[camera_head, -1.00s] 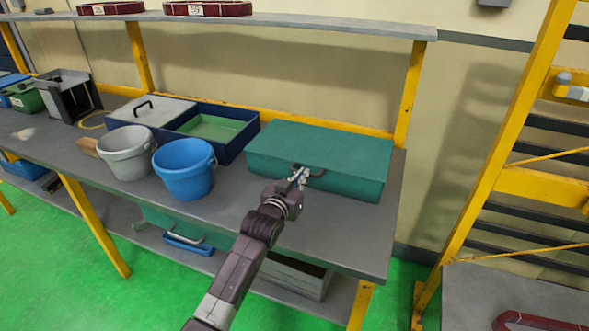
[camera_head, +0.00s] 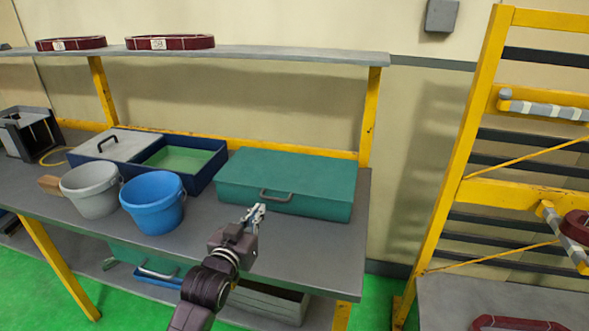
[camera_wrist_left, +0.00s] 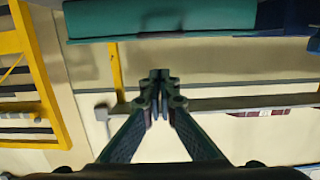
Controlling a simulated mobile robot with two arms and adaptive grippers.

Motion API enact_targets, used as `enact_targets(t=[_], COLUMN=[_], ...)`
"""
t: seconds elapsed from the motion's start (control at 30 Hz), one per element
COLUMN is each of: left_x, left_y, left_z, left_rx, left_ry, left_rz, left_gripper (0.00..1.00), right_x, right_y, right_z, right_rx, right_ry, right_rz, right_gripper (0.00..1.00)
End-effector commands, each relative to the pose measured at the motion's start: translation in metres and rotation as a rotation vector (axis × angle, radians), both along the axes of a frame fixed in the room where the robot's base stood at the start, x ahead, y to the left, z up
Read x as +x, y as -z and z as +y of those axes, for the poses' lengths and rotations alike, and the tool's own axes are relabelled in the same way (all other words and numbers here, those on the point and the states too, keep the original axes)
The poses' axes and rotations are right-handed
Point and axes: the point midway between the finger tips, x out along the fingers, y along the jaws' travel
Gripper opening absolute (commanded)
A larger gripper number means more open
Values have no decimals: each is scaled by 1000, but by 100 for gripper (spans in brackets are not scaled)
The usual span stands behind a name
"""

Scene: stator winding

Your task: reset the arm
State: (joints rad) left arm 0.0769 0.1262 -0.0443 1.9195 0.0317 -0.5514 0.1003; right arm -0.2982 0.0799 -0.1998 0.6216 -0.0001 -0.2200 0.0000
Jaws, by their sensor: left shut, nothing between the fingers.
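My left gripper (camera_head: 256,214) is shut and empty. It is above the grey workbench (camera_head: 300,238), in front of the closed green toolbox (camera_head: 287,183) and its handle, apart from the box as far as I can tell. In the left wrist view my left gripper's fingers (camera_wrist_left: 160,80) are together with nothing between them. The green toolbox (camera_wrist_left: 150,18) also shows along the top of that view. My right gripper is not in view.
A blue bucket (camera_head: 153,204) and a grey bucket (camera_head: 91,191) stand left of the gripper. An open blue box (camera_head: 206,176) is behind them. A shelf (camera_head: 300,55) with dark red coils runs above. A yellow rack (camera_head: 457,150) stands at the right.

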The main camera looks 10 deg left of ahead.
Motion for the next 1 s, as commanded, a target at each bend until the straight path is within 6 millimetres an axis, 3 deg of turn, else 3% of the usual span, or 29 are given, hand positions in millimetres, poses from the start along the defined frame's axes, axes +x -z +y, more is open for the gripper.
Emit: enact_targets(t=[0.13, 0.23, 0.4, 0.5, 0.7, 1.0], left_x=[-17, -52, -152, -206, -288, -386], left_y=[23, 62, 137, 164, 189, 200], left_z=[-3, -9, -20, -23, -26, -28], left_rx=[10, 28, 70, 90, 118, 143], left_ry=[4, 12, 35, 47, 69, 100], left_rz=[72, 206, 524, 678, 894, 1135], left_gripper=[0, 0, 0, 0, 0, 0], right_x=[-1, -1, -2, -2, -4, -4], right_y=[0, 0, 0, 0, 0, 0], right_z=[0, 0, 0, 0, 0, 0], right_rx=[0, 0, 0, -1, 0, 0], right_ry=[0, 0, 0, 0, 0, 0], right_rz=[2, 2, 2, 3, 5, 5], right_gripper=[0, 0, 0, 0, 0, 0])
